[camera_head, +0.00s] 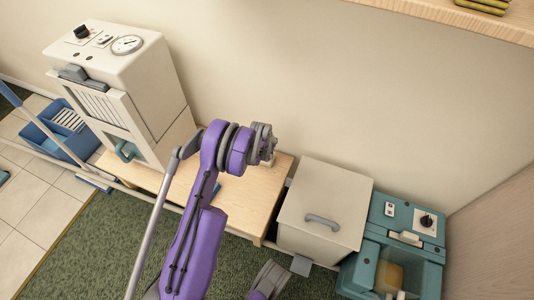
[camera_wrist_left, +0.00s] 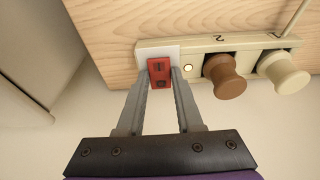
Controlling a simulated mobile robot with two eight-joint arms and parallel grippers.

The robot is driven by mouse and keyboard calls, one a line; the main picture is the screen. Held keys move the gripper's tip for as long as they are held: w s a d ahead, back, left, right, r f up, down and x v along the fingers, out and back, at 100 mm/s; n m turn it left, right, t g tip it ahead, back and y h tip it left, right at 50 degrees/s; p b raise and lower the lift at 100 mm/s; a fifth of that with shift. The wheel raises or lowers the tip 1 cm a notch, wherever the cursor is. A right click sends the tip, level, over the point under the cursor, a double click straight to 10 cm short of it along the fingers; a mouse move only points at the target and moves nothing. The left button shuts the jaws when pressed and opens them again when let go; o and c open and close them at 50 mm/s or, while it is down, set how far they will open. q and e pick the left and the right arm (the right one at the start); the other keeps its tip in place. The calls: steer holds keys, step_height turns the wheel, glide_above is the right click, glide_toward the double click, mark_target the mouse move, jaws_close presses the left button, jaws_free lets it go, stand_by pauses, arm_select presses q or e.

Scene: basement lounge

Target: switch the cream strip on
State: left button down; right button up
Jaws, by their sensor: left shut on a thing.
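The cream strip (camera_wrist_left: 236,42) lies on a wooden surface in the left wrist view. Its red rocker switch (camera_wrist_left: 160,72) sits on a white plate at its left end. A small round indicator (camera_wrist_left: 188,68) beside the switch looks pale and bright. My left gripper (camera_wrist_left: 160,77) has its fingers on either side of the red switch, shut on it. In the head view my left gripper (camera_head: 267,155) is over the low wooden table, and the strip is mostly hidden behind it.
A brown plug (camera_wrist_left: 226,76) and a cream plug (camera_wrist_left: 284,72) stand out of the strip right of the fingers. In the head view a white machine (camera_head: 150,85) stands left of the wooden table (camera_head: 250,205); a cream box (camera_head: 325,200) and a teal machine (camera_head: 405,215) stand right.

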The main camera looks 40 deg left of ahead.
arm_select(q)
steer(key=c, duration=0.6)
jaws_free()
steer(key=shift+o, duration=0.2)
steer(key=shift+r, duration=0.1)
steer(key=a+p+v, duration=0.1)
steer(key=p+v, duration=0.1)
steer(key=v, duration=0.8)
steer(key=shift+d+r+p, duration=0.3)
steer(key=shift+d+p, duration=0.05)
steer(key=shift+d, duration=0.15)
steer(key=shift+s, duration=0.1)
